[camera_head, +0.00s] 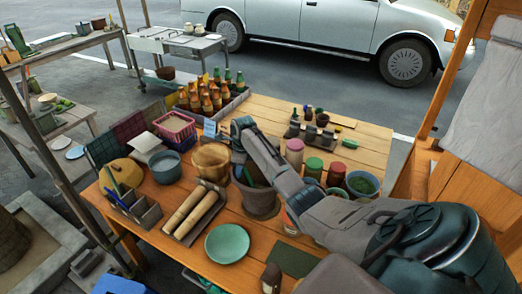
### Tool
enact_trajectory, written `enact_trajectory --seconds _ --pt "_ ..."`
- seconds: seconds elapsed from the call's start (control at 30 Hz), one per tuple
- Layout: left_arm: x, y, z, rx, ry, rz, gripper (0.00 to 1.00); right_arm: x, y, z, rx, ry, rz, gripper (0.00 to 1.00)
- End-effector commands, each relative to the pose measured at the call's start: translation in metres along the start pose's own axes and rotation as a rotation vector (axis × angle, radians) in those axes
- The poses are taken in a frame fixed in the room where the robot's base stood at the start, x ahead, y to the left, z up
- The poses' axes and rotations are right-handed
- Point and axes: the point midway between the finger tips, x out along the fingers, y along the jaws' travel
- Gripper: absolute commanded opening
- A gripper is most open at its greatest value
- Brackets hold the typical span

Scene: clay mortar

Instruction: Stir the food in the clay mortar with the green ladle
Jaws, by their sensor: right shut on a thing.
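The clay mortar (262,206), a brownish-grey pot, stands on the wooden table near the middle. My right arm reaches in from the lower right and covers part of its rim. My right gripper (240,160) points down at the mortar's left side and is shut on the green ladle. Only a small greenish piece of the ladle (248,177) shows, at the mortar's mouth below the gripper. The ladle's bowl and the food are hidden inside the mortar or behind my arm. My left gripper is not in view.
Close left of the mortar are a wooden bowl (211,161) and a tray with two wooden rollers (190,211). A green plate (227,243) lies in front. Lidded jars (313,168) and a pot of greens (362,184) stand right. Bottles (210,96) fill a crate behind.

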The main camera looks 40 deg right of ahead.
Motion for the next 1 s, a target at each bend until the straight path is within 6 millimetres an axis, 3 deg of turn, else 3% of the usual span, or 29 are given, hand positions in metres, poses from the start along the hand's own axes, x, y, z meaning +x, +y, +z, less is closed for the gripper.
enact_trajectory --seconds 0.03,0.1,0.57,1.0 --pt "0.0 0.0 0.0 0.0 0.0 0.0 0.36 0.005 0.001 -0.012 0.006 0.017 0.01 0.0" --pt "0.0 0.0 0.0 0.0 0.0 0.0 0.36 0.004 -0.003 -0.015 0.008 0.018 0.012 0.0" --pt "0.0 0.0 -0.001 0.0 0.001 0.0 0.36 0.004 -0.008 -0.021 0.009 0.023 0.012 0.0" --pt "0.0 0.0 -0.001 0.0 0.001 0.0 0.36 -0.048 -0.01 -0.013 0.007 0.015 0.005 0.0"
